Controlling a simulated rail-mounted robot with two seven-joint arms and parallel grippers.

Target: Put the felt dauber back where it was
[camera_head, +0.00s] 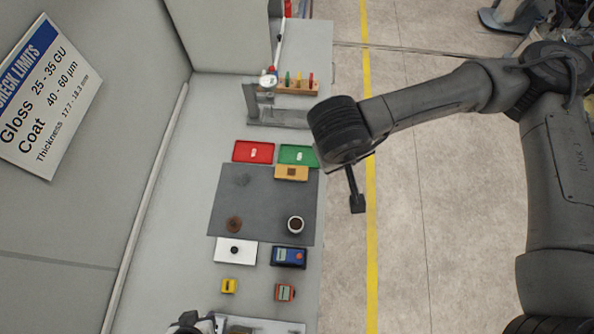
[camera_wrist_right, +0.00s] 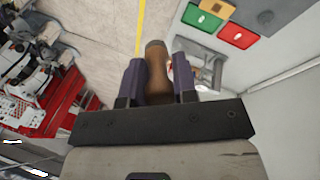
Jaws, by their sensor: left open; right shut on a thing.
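In the right wrist view my right gripper (camera_wrist_right: 158,63) is shut on a brown, rounded, wood-like piece (camera_wrist_right: 156,78). In the head view my right wrist hangs by the bench's right edge, near the green tray, and hides the gripper's jaws. A tan block with a dark square (camera_head: 291,174) sits at the mat's upper right edge. My left gripper (camera_head: 194,322) shows only in part at the bottom edge of the head view. It is open, beside the bench's near end.
Red (camera_head: 253,152) and green (camera_head: 298,154) trays lie behind. A metal stand (camera_head: 275,116) and rack (camera_head: 297,87) stand farther back. The mat's middle is clear.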

